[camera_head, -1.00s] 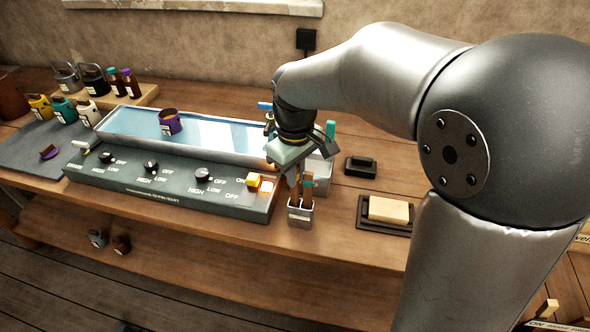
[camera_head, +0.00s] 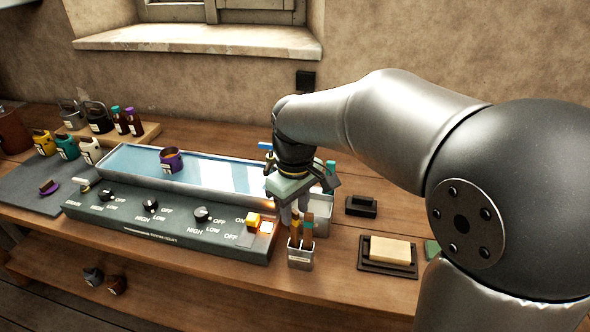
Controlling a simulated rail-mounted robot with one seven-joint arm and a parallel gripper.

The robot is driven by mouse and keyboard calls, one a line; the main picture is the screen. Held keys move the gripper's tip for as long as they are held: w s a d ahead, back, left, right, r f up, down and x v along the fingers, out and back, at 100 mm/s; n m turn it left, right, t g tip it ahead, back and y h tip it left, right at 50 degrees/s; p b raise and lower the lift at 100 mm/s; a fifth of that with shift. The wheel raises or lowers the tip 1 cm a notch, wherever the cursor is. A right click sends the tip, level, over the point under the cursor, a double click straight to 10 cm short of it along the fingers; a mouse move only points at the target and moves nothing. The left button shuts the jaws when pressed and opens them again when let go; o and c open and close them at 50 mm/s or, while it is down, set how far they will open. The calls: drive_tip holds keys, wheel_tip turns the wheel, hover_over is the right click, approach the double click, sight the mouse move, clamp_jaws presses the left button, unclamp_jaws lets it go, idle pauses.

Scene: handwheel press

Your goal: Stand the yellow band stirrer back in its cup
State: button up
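A small metal cup (camera_head: 301,260) stands on the bench in front of the control panel's right end. A stirrer with a yellow-orange band (camera_head: 295,229) is upright with its lower part in the cup. A stirrer with a teal band (camera_head: 308,223) stands beside it in the cup. My gripper (camera_head: 294,218) points down just above the cup, close to the top of the yellow band stirrer. The gripper's body and fingers partly cover the stirrer tops. I cannot tell whether the fingers touch the yellow band stirrer.
The control panel (camera_head: 165,227) with knobs and a lit orange switch is left of the cup. Behind it is a water trough (camera_head: 125,168) with a purple pot (camera_head: 171,160). A tray with a pale block (camera_head: 390,250) lies to the right. Bench in front is clear.

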wheel_tip(320, 180, up, 15)
drive_tip(key=s+d+f+m, duration=0.4)
drive_tip(key=s+d+f, duration=0.2)
drive_tip(key=s+f, duration=0.2)
drive_tip(key=s+d+f+m, duration=0.4)
drive_tip(key=s+d+f, duration=0.2)
drive_tip(key=s+f, duration=0.3)
wheel_tip(320, 180, down, 3)
drive_tip(key=shift+s+r+m, duration=0.15)
drive_tip(key=shift+m, duration=0.15)
idle(0.9)
